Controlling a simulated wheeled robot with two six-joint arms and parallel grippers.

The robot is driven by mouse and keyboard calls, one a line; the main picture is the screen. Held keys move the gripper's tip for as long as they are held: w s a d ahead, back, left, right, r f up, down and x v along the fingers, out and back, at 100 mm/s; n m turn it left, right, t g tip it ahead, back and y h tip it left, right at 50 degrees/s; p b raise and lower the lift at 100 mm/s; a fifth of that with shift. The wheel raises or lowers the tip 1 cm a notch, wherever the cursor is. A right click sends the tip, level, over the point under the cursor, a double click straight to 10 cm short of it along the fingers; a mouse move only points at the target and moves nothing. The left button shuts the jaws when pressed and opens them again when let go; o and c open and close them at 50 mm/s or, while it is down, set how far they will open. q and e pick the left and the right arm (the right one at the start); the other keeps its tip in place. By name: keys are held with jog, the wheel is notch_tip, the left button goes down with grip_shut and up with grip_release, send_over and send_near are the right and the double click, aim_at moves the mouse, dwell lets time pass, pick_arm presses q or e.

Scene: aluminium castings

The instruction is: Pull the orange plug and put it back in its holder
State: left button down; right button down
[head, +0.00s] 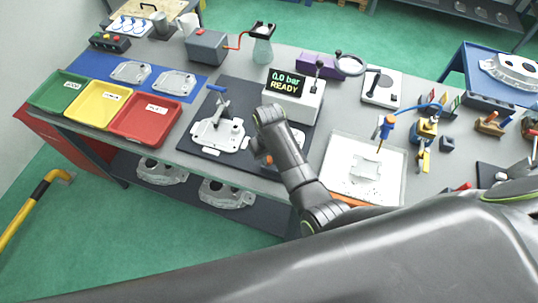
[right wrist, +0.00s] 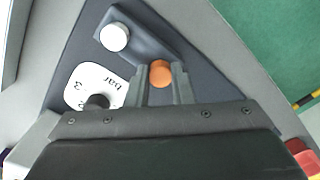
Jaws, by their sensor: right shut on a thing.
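The orange plug (right wrist: 160,73) shows as a round orange cap in the right wrist view, between the fingertips of my right gripper (right wrist: 161,88). The gripper is shut on it. The plug is at the end of a dark grey block (right wrist: 143,45) that also carries a white round knob (right wrist: 115,37). I cannot tell whether the plug is seated or lifted. In the head view my right gripper (head: 262,163) points down at the dark mat, largely hidden by my own arm. A light metal casting (head: 218,132) lies left of it. My left gripper is not in view.
A white plate marked "3 bar" (right wrist: 92,84) and a black knob (right wrist: 97,101) are close to the gripper. Behind stands a tester (head: 292,98) reading "0.0 bar READY". Green, yellow and red trays (head: 145,118) are left; a white tray (head: 340,187) is right.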

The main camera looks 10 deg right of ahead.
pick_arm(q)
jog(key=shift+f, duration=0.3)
pick_arm(e)
jog(key=shift+f, duration=0.5)
jog(key=c, duration=1.2)
grip_release()
